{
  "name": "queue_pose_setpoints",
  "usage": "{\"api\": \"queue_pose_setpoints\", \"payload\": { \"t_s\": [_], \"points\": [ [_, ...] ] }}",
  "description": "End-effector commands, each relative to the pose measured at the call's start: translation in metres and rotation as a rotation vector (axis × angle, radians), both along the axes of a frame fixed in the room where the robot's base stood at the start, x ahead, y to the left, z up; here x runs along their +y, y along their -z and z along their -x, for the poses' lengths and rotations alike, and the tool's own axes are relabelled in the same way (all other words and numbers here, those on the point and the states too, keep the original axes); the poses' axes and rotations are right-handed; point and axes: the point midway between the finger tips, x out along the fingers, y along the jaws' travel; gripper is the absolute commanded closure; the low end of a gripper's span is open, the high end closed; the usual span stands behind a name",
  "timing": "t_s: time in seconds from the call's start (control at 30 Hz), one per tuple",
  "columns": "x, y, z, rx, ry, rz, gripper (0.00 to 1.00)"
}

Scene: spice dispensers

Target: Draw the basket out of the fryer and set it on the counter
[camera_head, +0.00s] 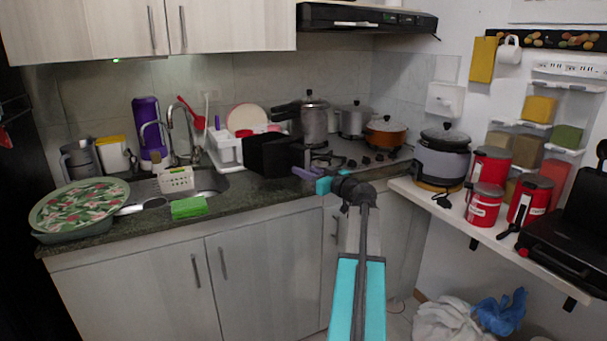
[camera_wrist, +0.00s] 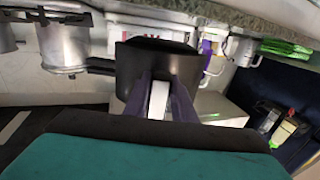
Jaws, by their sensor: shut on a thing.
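A black, box-shaped unit (camera_head: 267,155), which looks like the fryer with its basket, stands on the dark counter (camera_head: 150,214) left of the stove. In the wrist view its black body (camera_wrist: 155,62) fills the upper middle. I cannot tell basket and fryer body apart, nor whether the basket is inside. My gripper (camera_head: 306,173) is at the unit's right side, with purple fingers. In the wrist view my gripper (camera_wrist: 159,100) is shut on a pale grey bar-like handle (camera_wrist: 159,97) in front of the black body.
Pots, including an orange one (camera_head: 385,133), stand on the stove close behind and right of my gripper. A white dish rack (camera_head: 226,151) is left of the black unit. A green sponge (camera_head: 188,208) lies near the counter's front edge. Counter right of the sponge is clear.

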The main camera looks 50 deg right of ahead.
Motion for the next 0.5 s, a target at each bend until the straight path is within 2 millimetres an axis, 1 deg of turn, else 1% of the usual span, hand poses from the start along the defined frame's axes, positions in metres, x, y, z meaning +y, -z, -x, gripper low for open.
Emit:
{"api": "queue_pose_setpoints", "payload": {
  "t_s": [0.13,0.5],
  "points": [
    [0.000,0.002,0.001,-0.007,0.000,0.001,1.00],
    [0.000,0.019,0.001,-0.006,0.000,0.000,1.00]
  ]
}}
